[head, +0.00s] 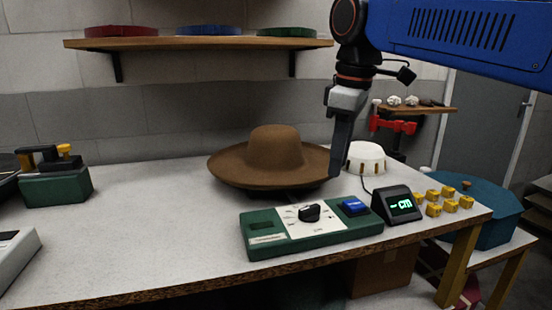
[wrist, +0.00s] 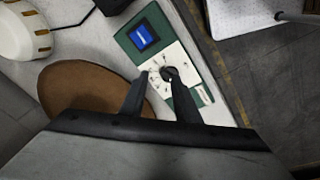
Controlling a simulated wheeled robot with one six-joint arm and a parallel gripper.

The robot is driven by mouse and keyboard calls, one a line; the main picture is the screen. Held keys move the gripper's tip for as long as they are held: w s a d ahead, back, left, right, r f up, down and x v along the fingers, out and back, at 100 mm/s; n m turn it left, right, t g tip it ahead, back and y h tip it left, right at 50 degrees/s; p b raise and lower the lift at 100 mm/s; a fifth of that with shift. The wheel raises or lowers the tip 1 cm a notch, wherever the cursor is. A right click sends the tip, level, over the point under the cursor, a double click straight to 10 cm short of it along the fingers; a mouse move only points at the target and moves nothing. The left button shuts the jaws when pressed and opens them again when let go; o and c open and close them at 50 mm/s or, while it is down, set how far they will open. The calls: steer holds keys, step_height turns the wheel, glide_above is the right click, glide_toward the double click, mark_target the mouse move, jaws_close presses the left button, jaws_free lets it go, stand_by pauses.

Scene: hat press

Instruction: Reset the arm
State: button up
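My arm comes in from the upper right in the head view, and my gripper (head: 337,172) points down beside the right edge of the brown hat (head: 275,160). In the wrist view my gripper (wrist: 157,77) shows two fingers apart with nothing between them. The hat brim (wrist: 85,88) lies to the left of the fingers there. The green control panel (head: 262,240) lies in front of the hat, with a black dial (head: 309,213) and a blue button (head: 354,206). In the wrist view, the right fingertip overlaps part of the dial; contact cannot be told.
A small display (head: 397,206) stands right of the panel, with a white round object (head: 366,158) behind it. Yellow cubes (head: 434,209) sit near the table's right edge. A shelf (head: 190,43) holds coloured discs.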

steer(key=s+d+f+m+t, duration=0.1)
steer(key=s+d+f+m, duration=0.3)
steer(key=f, duration=0.5)
steer(key=s+d+f+m+t, duration=0.1)
steer(key=s+d+f+m, duration=0.3)
steer(key=f, duration=0.6)
steer(key=s+d+f+m+t, duration=0.1)
steer(key=s+d+f+m, duration=0.3)
steer(key=s+d+f, duration=0.3)
step_height(320, 180, down, 3)
steer(key=shift+s+d+r+m+h, duration=0.2)
steer(key=shift+s+d+m+h, duration=0.15)
steer(key=shift+d, duration=0.3)
steer(key=shift+c, duration=0.6)
